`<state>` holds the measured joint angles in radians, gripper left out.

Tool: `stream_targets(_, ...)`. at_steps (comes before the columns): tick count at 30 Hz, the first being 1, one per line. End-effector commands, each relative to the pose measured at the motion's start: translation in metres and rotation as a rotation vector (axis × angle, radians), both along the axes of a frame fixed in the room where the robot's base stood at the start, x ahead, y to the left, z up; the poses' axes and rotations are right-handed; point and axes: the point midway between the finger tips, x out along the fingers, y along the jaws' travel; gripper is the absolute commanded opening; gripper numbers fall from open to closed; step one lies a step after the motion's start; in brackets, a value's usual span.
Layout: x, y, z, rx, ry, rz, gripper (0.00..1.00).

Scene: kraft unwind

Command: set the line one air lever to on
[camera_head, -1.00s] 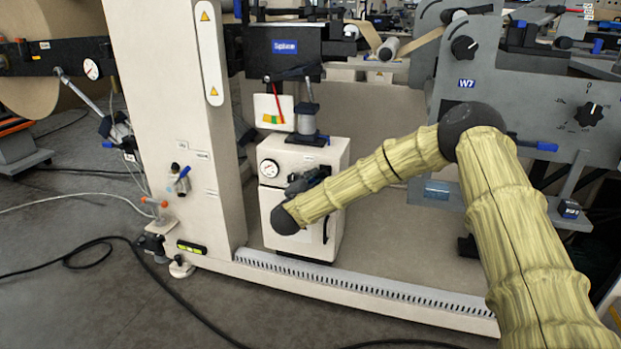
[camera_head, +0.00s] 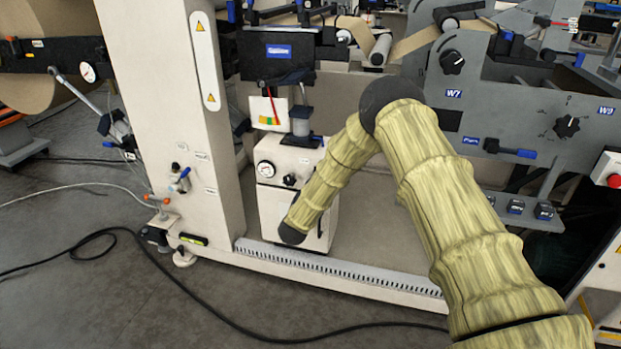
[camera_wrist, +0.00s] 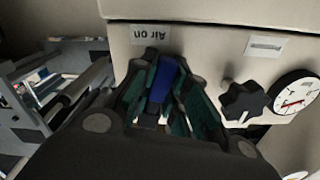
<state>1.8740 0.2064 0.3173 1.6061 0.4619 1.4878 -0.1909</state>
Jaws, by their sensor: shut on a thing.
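The air lever (camera_wrist: 163,82), a blue handle, sits between my gripper's fingers in the wrist view, below a label reading "Air on" (camera_wrist: 151,34) that appears upside down. My gripper (camera_wrist: 168,95) is shut on the blue lever, with dark green pads along both sides. The lever is on the front of a white cabinet (camera_head: 266,210), which stands inside the machine frame in the head view. In the head view my own arm hides the gripper and the lever. The lever's base is largely covered by the fingers in the wrist view.
Beside the lever are a black knob (camera_wrist: 243,100) and a round gauge (camera_wrist: 296,92); the gauge also shows in the head view (camera_head: 266,169). A wide cream post (camera_head: 165,120) stands left of the cabinet. A slotted rail (camera_head: 340,270) runs along the floor in front.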

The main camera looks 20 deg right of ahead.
Motion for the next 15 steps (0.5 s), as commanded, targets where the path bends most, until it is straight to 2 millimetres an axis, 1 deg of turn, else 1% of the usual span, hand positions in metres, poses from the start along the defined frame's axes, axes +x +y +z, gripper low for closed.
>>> stream_targets(1, -0.0009, 0.0004, 0.0035, -0.033, 0.021, 0.003, 0.0)
stream_targets(6, -0.0037, -0.004, 0.0013, -0.122, 0.083, 0.002, 0.0)
stream_targets(15, -0.0063, -0.0079, -0.0008, -0.209, 0.142, 0.001, 0.0)
